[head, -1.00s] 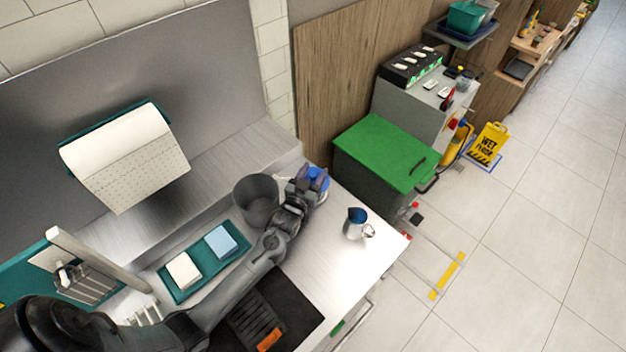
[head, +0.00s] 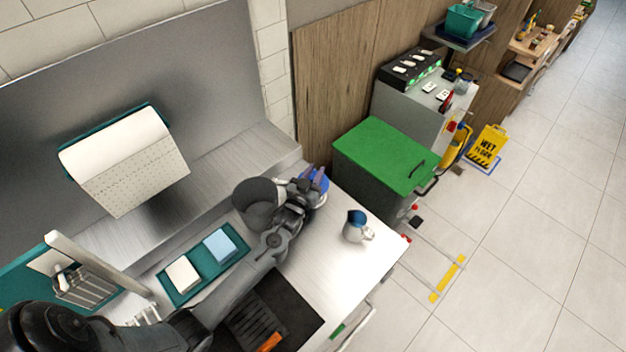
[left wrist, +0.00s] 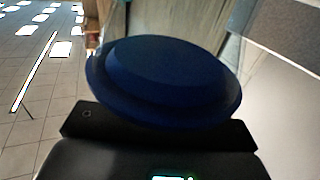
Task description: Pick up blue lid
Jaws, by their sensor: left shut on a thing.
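The blue lid (left wrist: 165,80) fills the middle of the left wrist view, round and dark blue, at the jaws of my left gripper. In the head view a sliver of the blue lid (head: 323,176) shows past the fingers, near the counter's back right edge. My left gripper (head: 312,184) is shut on the lid; the fingers hide part of it. I cannot tell how far the lid is above the counter. My right gripper is in neither view.
A grey pot (head: 258,203) stands left of my left gripper, close to it. A metal jug (head: 357,226) stands to the right on the counter. A teal tray (head: 176,296) holds two sponges. A green-lidded bin (head: 385,150) stands beyond the counter. Bare counter lies in front of the jug.

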